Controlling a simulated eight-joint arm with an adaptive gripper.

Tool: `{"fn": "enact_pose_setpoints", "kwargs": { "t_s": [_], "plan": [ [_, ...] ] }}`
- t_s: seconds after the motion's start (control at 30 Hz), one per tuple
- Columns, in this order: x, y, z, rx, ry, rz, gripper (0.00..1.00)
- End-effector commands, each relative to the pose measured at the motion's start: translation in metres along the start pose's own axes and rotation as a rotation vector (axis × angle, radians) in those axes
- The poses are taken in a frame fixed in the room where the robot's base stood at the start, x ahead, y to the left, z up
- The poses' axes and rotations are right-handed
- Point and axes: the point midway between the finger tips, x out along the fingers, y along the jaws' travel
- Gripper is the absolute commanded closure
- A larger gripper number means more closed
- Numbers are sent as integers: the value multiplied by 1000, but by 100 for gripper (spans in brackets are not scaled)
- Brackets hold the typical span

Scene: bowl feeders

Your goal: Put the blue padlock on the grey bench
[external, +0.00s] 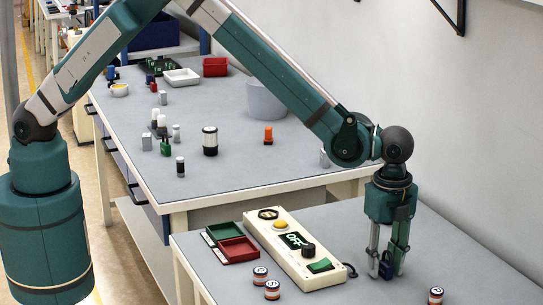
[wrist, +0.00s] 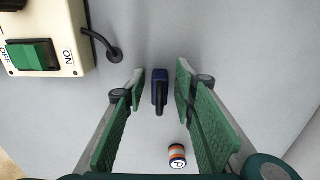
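The blue padlock (external: 386,268) is at the lower end of my gripper (external: 386,258), low over or on the near grey-topped table (external: 340,225). In the wrist view the padlock (wrist: 160,88) lies between the two green-padded fingers (wrist: 160,82), with a gap on each side. My gripper is open and points straight down. The fingers partly hide the padlock in the external view. I cannot tell which of the two grey-topped tables is the grey bench; the far one (external: 245,165) stands behind the near table.
A control box (external: 290,250) with a green switch and a cable stands left of my gripper. The far table holds several small items.

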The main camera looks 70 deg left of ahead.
Motion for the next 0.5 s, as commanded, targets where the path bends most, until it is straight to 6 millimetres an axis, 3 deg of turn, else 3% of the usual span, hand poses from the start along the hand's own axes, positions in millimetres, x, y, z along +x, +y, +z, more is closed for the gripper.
{"fn": "enact_pose_setpoints", "kwargs": {
  "t_s": [0.27, 0.5],
  "plan": [
    [-17, 0, 0, 0, 0, 0, 72],
    [-52, 0, 0, 0, 0, 0, 72]
  ]
}}
